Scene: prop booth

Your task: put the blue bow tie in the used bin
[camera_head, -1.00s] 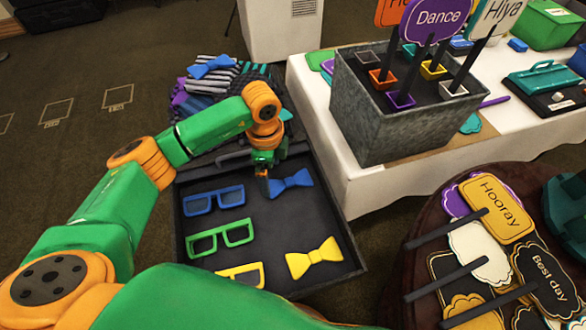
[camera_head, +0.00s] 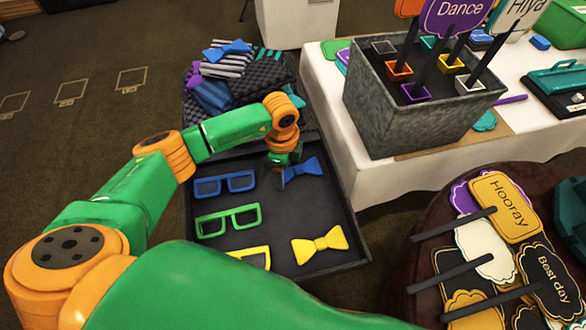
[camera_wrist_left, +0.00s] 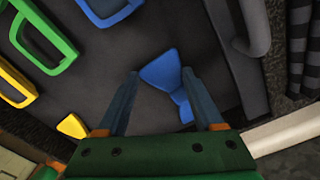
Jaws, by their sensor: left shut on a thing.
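My left gripper (camera_head: 282,168) is over the upper part of a dark tray (camera_head: 356,254), shut on the blue bow tie (camera_head: 309,167). In the left wrist view the bow tie (camera_wrist_left: 162,72) shows between the two fingers (camera_wrist_left: 159,74), tilted. I cannot tell whether it is clear of the tray floor. A dark bin (camera_head: 193,108) behind the tray holds heaped striped and patterned cloth, with another blue bow tie (camera_head: 227,51) on top. I see no label that tells whether this is the used bin. My right gripper is not in view.
Blue glasses (camera_head: 224,184), green glasses (camera_head: 228,221), yellow glasses (camera_head: 255,256) and a yellow bow tie (camera_head: 320,244) lie in the tray. A grey sign box (camera_head: 385,115) stands on the white table at right. A round table with signs (camera_head: 507,205) is at lower right.

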